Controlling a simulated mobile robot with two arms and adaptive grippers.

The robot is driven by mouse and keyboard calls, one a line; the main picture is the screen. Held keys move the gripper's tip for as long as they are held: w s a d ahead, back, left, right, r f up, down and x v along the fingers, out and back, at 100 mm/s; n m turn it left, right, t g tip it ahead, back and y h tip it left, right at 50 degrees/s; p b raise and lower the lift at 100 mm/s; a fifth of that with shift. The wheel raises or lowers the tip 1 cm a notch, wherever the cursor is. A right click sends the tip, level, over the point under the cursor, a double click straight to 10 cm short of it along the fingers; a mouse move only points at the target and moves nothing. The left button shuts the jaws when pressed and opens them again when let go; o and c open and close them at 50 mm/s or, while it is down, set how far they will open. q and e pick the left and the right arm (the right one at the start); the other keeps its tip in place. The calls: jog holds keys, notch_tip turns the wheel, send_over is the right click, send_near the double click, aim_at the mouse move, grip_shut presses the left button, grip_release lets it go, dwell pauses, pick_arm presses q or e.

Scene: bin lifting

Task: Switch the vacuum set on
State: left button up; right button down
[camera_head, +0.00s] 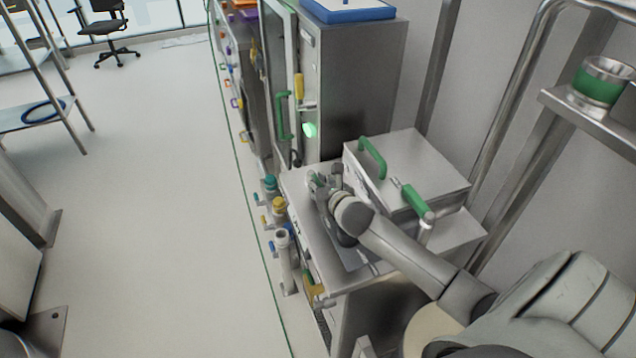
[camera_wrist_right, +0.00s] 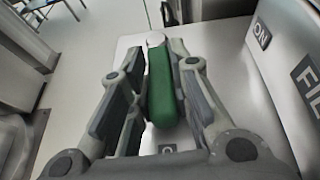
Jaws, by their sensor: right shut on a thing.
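The vacuum set seems to be the low steel unit (camera_head: 300,186) with a lidded box (camera_head: 430,165) on top. In the right wrist view a green lever handle (camera_wrist_right: 162,88) lies between the fingers of my right gripper (camera_wrist_right: 150,95). The gripper is shut on the lever. An ON label (camera_wrist_right: 262,36) is on the steel face to the right of the lever's far end; another label (camera_wrist_right: 167,149) is partly hidden below the lever. In the head view my right gripper (camera_head: 318,183) is at the unit's left side and hides the lever. My left gripper is not in view.
A tall steel cabinet (camera_head: 355,85) with a glowing green light (camera_head: 310,130) stands behind the unit. Pipe fittings with coloured handles (camera_head: 277,205) stick out on the unit's left. The pale floor (camera_head: 160,220) is open to the left. A steel frame (camera_head: 520,60) stands at right.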

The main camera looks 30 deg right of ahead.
jog(key=shift+d+r+n+y+p, duration=0.1)
jog(key=shift+d+n+y+p, duration=0.2)
jog(key=shift+n+y, duration=0.35)
jog(key=shift+d+n+y+p, duration=0.3)
jog(key=shift+n+y, duration=0.25)
jog(key=shift+y, duration=0.2)
jog(key=c, duration=1.3)
grip_release()
jog(key=shift+a, duration=0.1)
jog(key=shift+s, duration=0.1)
jog(key=v, duration=1)
jog(key=shift+s, duration=0.1)
jog(key=shift+v, duration=0.8)
